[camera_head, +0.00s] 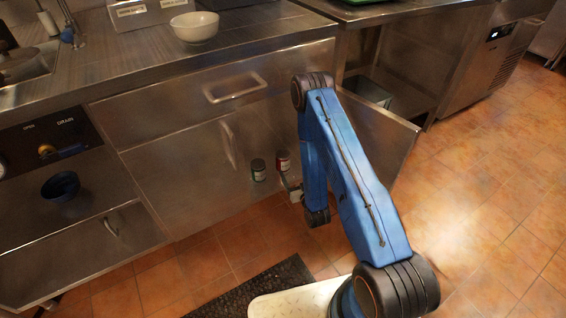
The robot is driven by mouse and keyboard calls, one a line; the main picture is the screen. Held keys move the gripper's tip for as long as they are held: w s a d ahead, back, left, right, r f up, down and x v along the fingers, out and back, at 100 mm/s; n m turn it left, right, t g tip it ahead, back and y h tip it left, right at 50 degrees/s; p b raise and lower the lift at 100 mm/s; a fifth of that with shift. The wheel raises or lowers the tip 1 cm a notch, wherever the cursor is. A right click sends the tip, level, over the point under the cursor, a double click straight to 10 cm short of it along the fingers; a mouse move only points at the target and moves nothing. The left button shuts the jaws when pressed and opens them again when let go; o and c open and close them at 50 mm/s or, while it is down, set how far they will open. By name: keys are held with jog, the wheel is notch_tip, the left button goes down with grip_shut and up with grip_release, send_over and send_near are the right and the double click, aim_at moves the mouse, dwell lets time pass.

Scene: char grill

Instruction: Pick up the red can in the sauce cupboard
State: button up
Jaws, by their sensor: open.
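The red can (283,165) stands upright inside the open sauce cupboard under the steel counter, near its front edge. A dark jar or can with a pale label (258,170) stands just to its left. My blue arm reaches down from the right in front of the cupboard opening. My gripper (292,188) is small in view, just below and slightly right of the red can, partly hidden by my arm. It is open and appears empty. I cannot tell the exact gap between it and the can.
The right cupboard door (378,135) is swung open behind my arm. The left door (185,175) is closed, its handle beside the opening. A drawer (215,105) is above. A white bowl (195,27) sits on the counter. A black mat (255,290) lies on the tiled floor.

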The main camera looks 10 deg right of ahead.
send_near(280, 150)
jog(key=w, duration=0.2)
jog(key=w+f, duration=0.2)
jog(key=w, duration=0.1)
jog(key=shift+w+d, duration=0.2)
jog(key=shift+w, duration=0.15)
jog(key=shift+w+a+f, duration=0.1)
jog(key=shift+w+a, duration=0.1)
jog(key=shift+w, duration=0.7)
jog(key=shift+w+a+r, duration=0.1)
jog(key=shift+w+a, duration=0.1)
jog(key=shift+w, duration=0.65)
jog(key=shift+w+a+f, duration=0.1)
jog(key=shift+w+a, duration=0.15)
jog(key=shift+w, duration=0.65)
jog(key=c, duration=1.5)
